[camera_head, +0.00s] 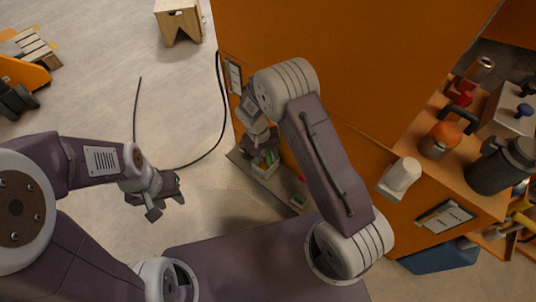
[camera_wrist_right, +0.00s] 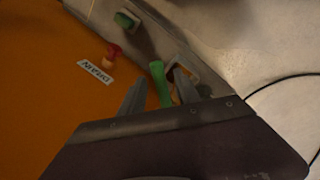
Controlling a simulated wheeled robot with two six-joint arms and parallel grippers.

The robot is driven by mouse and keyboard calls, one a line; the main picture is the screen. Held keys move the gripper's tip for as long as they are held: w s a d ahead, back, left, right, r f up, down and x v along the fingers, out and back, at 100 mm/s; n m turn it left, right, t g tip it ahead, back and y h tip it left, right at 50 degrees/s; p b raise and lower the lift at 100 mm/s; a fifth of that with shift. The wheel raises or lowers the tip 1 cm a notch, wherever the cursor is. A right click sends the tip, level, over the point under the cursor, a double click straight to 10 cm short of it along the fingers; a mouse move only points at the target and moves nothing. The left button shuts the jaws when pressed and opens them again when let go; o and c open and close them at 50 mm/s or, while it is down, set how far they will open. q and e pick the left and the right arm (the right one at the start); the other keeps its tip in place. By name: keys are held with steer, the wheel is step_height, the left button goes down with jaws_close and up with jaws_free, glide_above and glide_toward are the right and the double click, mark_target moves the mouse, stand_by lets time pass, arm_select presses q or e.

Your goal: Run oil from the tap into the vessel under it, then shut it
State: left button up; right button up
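My right gripper (camera_head: 262,152) reaches down to a grey ledge (camera_head: 240,163) at the foot of the orange cabinet. In the right wrist view its two fingers (camera_wrist_right: 158,88) stand apart, with an upright green handle-like piece (camera_wrist_right: 157,76) between them. I cannot tell whether they touch it. A small red, tap-like piece (camera_wrist_right: 113,50) projects from the orange face beside a white label; it also shows in the head view (camera_head: 301,178). A green block (camera_wrist_right: 126,20) is on the ledge near it. No vessel or oil can be made out clearly. My left gripper (camera_head: 166,196) is open and empty above the floor.
The orange cabinet (camera_head: 330,50) fills the upper middle. A black cable (camera_head: 222,110) lies on the floor. The floor at left is mostly free.

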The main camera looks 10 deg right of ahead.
step_height(320, 180, up, 9)
steer(key=a+p, duration=0.1)
steer(key=p, duration=0.4)
steer(key=shift+a, duration=0.4)
